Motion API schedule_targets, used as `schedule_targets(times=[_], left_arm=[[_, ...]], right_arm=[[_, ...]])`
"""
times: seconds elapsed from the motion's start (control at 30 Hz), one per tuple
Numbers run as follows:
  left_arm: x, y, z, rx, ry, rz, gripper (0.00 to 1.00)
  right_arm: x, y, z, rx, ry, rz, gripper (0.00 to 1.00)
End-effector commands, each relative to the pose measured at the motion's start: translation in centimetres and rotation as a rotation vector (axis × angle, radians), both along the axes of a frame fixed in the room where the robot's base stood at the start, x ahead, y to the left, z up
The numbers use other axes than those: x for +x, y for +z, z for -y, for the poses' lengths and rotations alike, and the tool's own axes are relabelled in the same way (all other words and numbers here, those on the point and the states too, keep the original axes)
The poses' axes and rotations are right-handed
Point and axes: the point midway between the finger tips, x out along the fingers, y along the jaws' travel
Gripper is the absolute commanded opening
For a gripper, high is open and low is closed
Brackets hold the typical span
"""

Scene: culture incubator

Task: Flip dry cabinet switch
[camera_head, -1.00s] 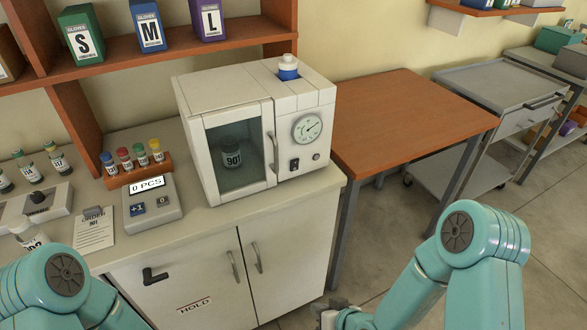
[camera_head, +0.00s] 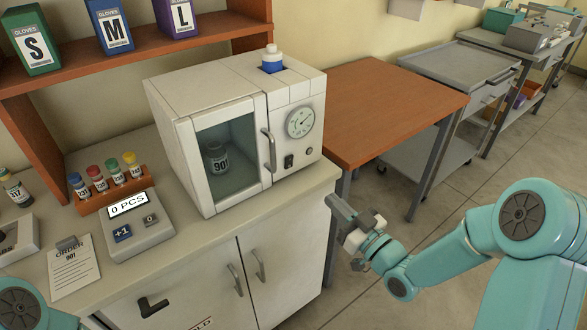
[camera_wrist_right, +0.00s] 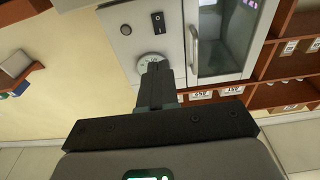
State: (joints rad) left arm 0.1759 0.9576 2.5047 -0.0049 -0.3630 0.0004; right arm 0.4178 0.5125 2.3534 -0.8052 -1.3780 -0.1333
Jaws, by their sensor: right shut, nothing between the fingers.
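The dry cabinet (camera_head: 205,85) is a white box on the counter with a glass door, which is shut, and a jar marked 901 (camera_head: 216,158) inside. Its small black rocker switch (camera_head: 289,161) sits on the right front panel, below the round dial (camera_head: 300,122). The switch also shows in the right wrist view (camera_wrist_right: 157,22). My right gripper (camera_head: 338,208) is shut and empty, in front of and right of the cabinet, lower than the switch and apart from it. In the right wrist view its fingers (camera_wrist_right: 156,75) overlap the dial. My left gripper is out of view.
A round knob (camera_head: 309,151) is beside the switch, and a vertical door handle (camera_head: 269,150) is left of it. A blue-and-white bottle (camera_head: 272,58) sits in the cabinet's top. A counter device reads 0 PCS (camera_head: 137,225). A wooden table (camera_head: 385,105) stands right, its top bare.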

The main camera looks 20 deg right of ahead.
Motion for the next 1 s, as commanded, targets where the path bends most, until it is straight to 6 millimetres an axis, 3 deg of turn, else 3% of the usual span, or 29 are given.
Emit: schedule_targets(times=[0.37,0.8,1.0], left_arm=[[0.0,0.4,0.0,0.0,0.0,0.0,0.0],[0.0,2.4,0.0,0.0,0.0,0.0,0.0],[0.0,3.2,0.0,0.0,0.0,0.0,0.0]], right_arm=[[0.7,0.2,-0.3,0.001,0.002,-0.002,0.0],[9.1,1.4,-3.8,0.002,0.004,-0.003,0.0],[12.0,1.7,-4.8,0.002,0.003,-0.003,0.0]])
